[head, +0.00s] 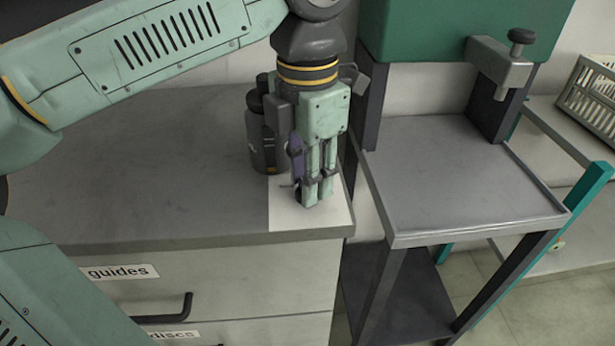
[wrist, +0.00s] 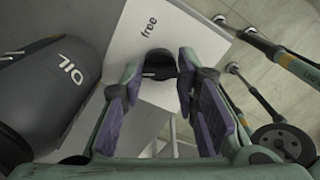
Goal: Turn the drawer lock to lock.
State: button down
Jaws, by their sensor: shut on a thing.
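My gripper (head: 312,200) points down at the front right corner of the cabinet top, over a white patch (head: 283,215). In the wrist view, my gripper (wrist: 160,78) has its purple-padded fingers on either side of a dark, rounded knob (wrist: 158,62), which I take to be the drawer lock. The fingers are shut on it.
A dark oil container (head: 262,140) stands just behind and left of my gripper; it is large at left in the wrist view (wrist: 52,85). Drawers labelled "guides" (head: 118,272) and "discs" lie below. A grey metal stand (head: 460,170) is close on the right. The left cabinet top is clear.

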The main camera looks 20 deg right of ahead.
jog(key=shift+n+b, duration=0.3)
jog(key=shift+n, duration=1.2)
jog(key=c, duration=1.2)
grip_release()
jog(key=shift+c, duration=0.2)
notch_tip(320, 180, up, 8)
jog(key=shift+f, duration=0.25)
